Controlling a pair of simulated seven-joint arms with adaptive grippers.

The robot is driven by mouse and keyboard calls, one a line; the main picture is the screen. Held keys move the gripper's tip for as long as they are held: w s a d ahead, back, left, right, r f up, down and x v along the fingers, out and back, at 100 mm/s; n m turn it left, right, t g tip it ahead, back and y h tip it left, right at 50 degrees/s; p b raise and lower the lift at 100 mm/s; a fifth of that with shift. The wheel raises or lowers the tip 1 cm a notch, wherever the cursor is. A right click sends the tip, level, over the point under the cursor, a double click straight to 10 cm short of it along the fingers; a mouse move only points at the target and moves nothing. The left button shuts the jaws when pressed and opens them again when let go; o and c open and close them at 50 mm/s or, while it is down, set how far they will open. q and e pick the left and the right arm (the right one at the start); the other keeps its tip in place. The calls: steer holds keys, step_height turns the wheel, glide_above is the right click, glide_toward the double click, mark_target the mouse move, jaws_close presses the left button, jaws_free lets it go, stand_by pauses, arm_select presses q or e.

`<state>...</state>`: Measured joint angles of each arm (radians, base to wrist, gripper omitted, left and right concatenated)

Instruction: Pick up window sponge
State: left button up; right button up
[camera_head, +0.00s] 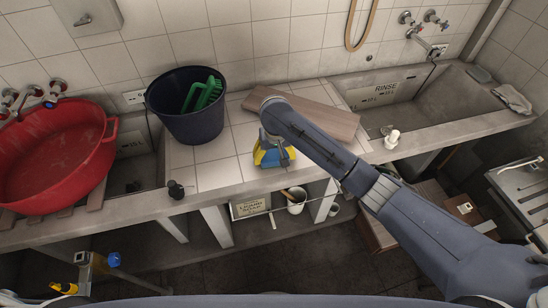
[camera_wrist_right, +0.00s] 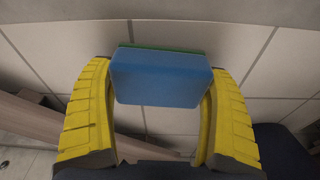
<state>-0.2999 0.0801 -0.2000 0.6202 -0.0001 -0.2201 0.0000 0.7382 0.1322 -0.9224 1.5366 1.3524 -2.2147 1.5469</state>
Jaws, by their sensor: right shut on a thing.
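The window sponge (camera_wrist_right: 160,78) is a blue block with a green layer along its far edge. In the right wrist view it sits between the yellow fingers of my right gripper (camera_wrist_right: 158,92), which is shut on it. In the head view the right gripper (camera_head: 272,155) is over the front part of the tiled counter, with a little of the blue sponge (camera_head: 275,158) showing between the yellow fingers. The arm hides part of it. I cannot tell whether the sponge touches the counter.
A dark bucket (camera_head: 190,122) holding a green brush (camera_head: 210,92) stands left of the gripper. A brown board (camera_head: 315,112) lies behind it. A red basin (camera_head: 50,160) is at far left; the rinse tub (camera_head: 440,103) is at right. A small dark item (camera_head: 176,190) sits near the counter's front edge.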

mark_target(274, 154)
steer(key=shift+r, duration=0.1)
step_height(274, 154, up, 20)
steer(key=shift+f, duration=0.15)
stand_by(0.8)
stand_by(0.3)
steer(key=shift+o, duration=1.2)
steer(key=c, duration=0.4)
steer(key=shift+c, duration=0.2)
